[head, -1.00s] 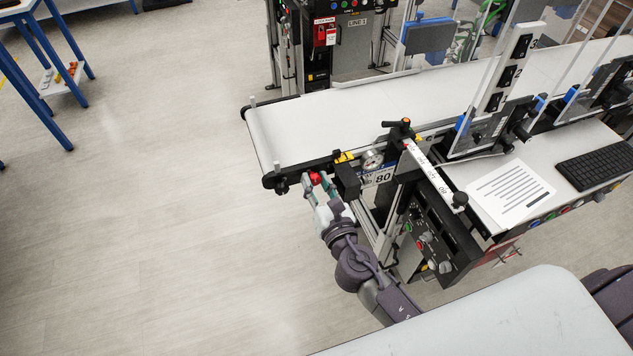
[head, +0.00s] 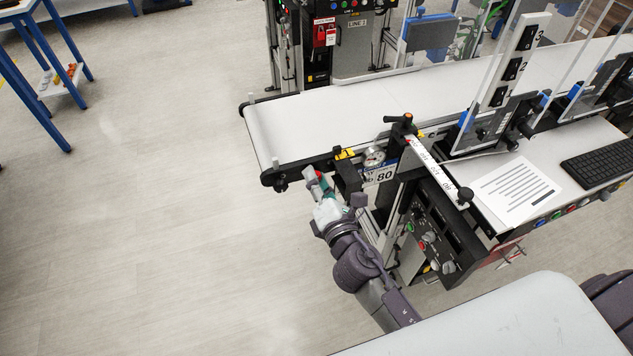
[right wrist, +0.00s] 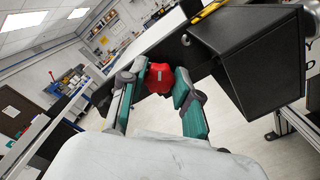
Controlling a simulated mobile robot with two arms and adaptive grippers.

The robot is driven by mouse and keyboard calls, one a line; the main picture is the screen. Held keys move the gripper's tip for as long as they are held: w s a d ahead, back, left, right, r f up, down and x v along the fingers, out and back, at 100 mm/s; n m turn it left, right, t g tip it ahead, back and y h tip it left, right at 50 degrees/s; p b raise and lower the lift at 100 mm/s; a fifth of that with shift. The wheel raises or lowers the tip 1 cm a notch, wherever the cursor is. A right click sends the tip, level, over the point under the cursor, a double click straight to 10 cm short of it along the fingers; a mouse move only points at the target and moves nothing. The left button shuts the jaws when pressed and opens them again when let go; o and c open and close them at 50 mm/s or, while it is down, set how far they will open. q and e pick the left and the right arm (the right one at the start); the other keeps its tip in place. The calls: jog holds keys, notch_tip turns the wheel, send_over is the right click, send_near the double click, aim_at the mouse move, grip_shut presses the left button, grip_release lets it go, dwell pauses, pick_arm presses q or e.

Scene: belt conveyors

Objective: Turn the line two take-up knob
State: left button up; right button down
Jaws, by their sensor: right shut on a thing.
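The red take-up knob (right wrist: 159,78) sits at the side of the near conveyor's end, beside a black box-shaped housing. In the right wrist view it lies between the two green-padded fingertips of my right gripper (right wrist: 160,84), which is shut on it. In the head view the right gripper (head: 317,181) reaches up to the conveyor's near corner, and only a little red of the knob (head: 319,174) shows past the fingers. My left gripper is not in view.
The white conveyor belt (head: 330,125) runs to the upper right. A round gauge (head: 373,156), a plate marked 80 (head: 381,175) and a black control panel (head: 432,237) stand right of the gripper.

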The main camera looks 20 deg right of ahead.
jog(key=shift+f+m+p, duration=0.2)
jog(key=shift+m+p, duration=0.3)
jog(key=shift+m, duration=8.6)
jog(key=c, duration=0.8)
grip_release()
jog(key=s, duration=0.7)
jog(key=shift+s+d, duration=0.1)
jog(key=shift+s, duration=0.15)
